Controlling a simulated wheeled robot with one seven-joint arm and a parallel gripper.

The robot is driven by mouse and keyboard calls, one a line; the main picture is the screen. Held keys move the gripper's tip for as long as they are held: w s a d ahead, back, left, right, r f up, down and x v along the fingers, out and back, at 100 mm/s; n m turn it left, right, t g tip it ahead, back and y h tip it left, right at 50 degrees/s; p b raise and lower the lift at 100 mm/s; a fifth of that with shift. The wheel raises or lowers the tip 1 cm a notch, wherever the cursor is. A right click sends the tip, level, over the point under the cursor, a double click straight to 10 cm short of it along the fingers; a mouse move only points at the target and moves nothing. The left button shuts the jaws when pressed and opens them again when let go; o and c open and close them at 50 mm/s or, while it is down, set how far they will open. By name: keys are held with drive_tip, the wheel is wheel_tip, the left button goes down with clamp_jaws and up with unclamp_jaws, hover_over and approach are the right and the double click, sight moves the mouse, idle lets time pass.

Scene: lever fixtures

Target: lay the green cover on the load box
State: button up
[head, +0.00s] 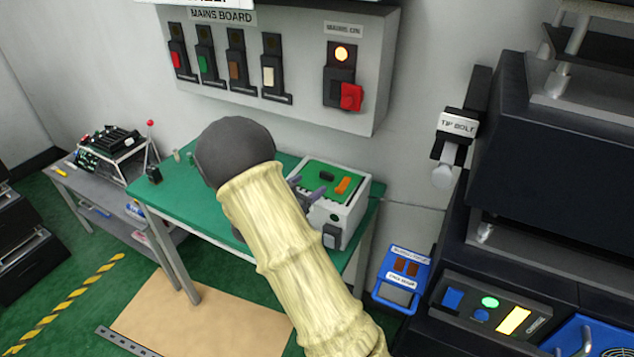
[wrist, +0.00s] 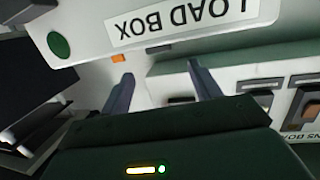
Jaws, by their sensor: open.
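The load box (head: 345,220) is a pale box on the green-topped table, partly behind my arm. Its top is a green panel (head: 318,171) with an orange piece (head: 343,185) and a dark piece on it. I cannot tell whether this green panel is the cover; no other separate green cover is clear. My gripper (head: 308,188) appears by the box's left side, its body largely hidden by my arm. In the wrist view my gripper (wrist: 163,82) has its fingers apart with nothing held between them. A pale panel labelled LOAD BOX (wrist: 215,30) shows upside down beyond them.
The mains board (head: 290,70) with several levers and a red switch hangs on the wall behind the table (head: 185,205). Dark machinery (head: 560,150) stands at right, with a blue box (head: 402,280) beside it. A grey bench (head: 90,190) with apparatus stands at left.

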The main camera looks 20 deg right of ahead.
drive_tip(key=v, duration=0.4)
drive_tip(key=shift+s+a, duration=0.15)
drive_tip(key=shift+a, duration=0.05)
idle(0.3)
drive_tip(key=s+a+n+y, duration=0.4)
drive_tip(key=a+n+y, duration=0.4)
drive_tip(key=y, duration=0.5)
drive_tip(key=s+n+g+y, duration=0.1)
drive_tip(key=s+n+g, duration=0.3)
drive_tip(key=s, duration=1.3)
drive_tip(key=shift+s+d+f+g, duration=0.2)
drive_tip(key=shift+d+g, duration=0.1)
drive_tip(key=shift+g, duration=0.3)
